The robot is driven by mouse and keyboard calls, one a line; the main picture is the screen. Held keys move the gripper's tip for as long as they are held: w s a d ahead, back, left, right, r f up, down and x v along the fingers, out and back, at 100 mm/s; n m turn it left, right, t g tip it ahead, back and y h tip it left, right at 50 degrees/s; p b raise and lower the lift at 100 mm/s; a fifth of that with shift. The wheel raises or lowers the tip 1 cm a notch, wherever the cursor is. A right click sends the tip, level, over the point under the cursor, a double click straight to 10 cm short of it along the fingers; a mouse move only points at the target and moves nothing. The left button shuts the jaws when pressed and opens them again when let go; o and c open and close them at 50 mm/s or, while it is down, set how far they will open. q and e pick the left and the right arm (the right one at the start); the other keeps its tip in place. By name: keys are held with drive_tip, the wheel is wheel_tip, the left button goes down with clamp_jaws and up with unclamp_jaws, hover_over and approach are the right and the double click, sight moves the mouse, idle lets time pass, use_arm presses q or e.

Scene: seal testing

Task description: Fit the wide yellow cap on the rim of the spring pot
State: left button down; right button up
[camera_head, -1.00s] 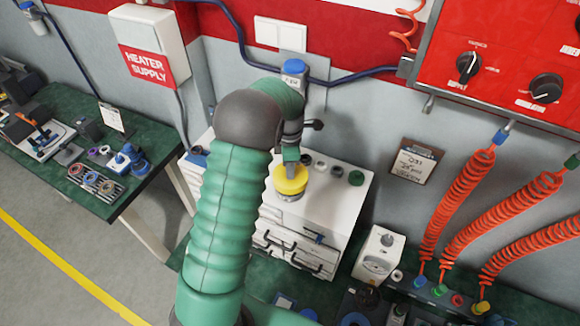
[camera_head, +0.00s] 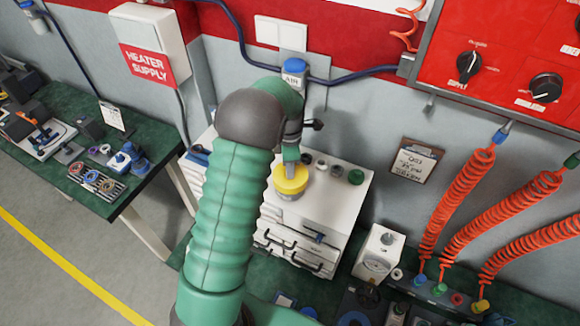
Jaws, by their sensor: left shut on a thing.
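The wide yellow cap (camera_head: 291,180) is at the front of the white drawer cabinet's top, in the head view. My left gripper (camera_head: 291,165) comes down on it from above and is shut on it. Under the cap a narrow strip of a grey metallic body shows, which looks like the spring pot (camera_head: 288,197); the cap hides most of it. The cap sits over it and looks about level; I cannot tell whether it is fully seated on the rim. My right gripper is not in view.
The white cabinet (camera_head: 335,200) has several small caps at its back edge, including a green one (camera_head: 356,177). A white gauge box (camera_head: 379,254) stands to the right. Red coiled hoses (camera_head: 455,205) hang at the right. A green bench (camera_head: 150,150) with parts stands left.

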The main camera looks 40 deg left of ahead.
use_arm(q)
drive_tip(key=shift+f+b, duration=0.6)
drive_tip(key=shift+f, duration=0.75)
drive_tip(key=c, duration=1.2)
unclamp_jaws()
drive_tip(key=shift+r, duration=0.1)
wheel_tip(320, 180, up, 7)
drive_tip(key=p, duration=0.6)
drive_tip(key=shift+r, duration=0.1)
